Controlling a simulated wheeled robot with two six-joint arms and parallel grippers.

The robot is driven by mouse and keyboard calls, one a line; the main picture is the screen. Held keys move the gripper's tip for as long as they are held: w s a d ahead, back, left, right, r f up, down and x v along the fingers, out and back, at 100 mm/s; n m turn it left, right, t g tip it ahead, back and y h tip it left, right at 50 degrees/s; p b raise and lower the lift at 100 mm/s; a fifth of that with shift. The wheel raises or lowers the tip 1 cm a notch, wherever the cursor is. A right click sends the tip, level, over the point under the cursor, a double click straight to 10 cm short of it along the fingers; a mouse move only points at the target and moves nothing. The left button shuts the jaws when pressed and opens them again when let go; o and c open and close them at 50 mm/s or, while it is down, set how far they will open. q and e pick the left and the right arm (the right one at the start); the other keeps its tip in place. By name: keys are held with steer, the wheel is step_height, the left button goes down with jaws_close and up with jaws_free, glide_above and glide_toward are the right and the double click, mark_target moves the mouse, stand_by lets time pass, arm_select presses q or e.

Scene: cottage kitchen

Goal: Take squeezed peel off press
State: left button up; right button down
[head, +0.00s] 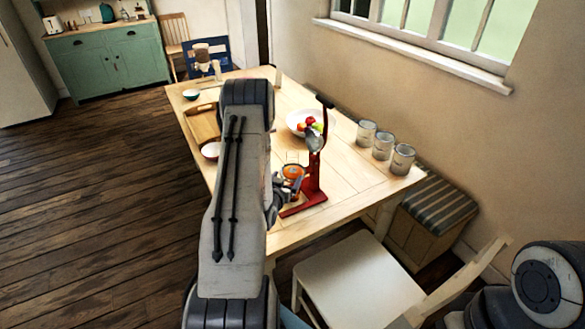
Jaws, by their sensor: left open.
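A red citrus press (316,178) stands on the wooden table, its lever raised and its base flat on the tabletop. An orange peel (293,171) shows at the press's cup, left of the upright post. My left gripper (284,188) is open beside the press, close to the peel. My left arm hides part of the gripper, so I cannot tell whether the fingers touch the peel. My right gripper is out of view; only part of my right arm shows at the lower right.
A white fruit bowl (297,122) stands behind the press. Several cans (383,146) line the table's right side. A wooden tray (203,125) and a small bowl (211,150) lie left of my arm. A white chair (358,283) stands at the near edge. Bare wooden tabletop (350,178) shows right of the press.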

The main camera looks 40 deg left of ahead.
mark_target(292, 171)
arm_select(q)
steer(key=shift+x, duration=0.95)
steer(key=shift+w+a+f+p, duration=0.1)
steer(key=shift+w+a+p, duration=0.05)
steer(key=shift+w+p, duration=0.4)
steer(key=p+x, duration=0.1)
steer(key=x, duration=0.2)
steer(key=shift+w+f, duration=0.15)
steer(key=shift+w+a+f, duration=0.2)
steer(key=shift+w+f, duration=0.05)
steer(key=shift+w, duration=0.15)
steer(key=c, duration=0.6)
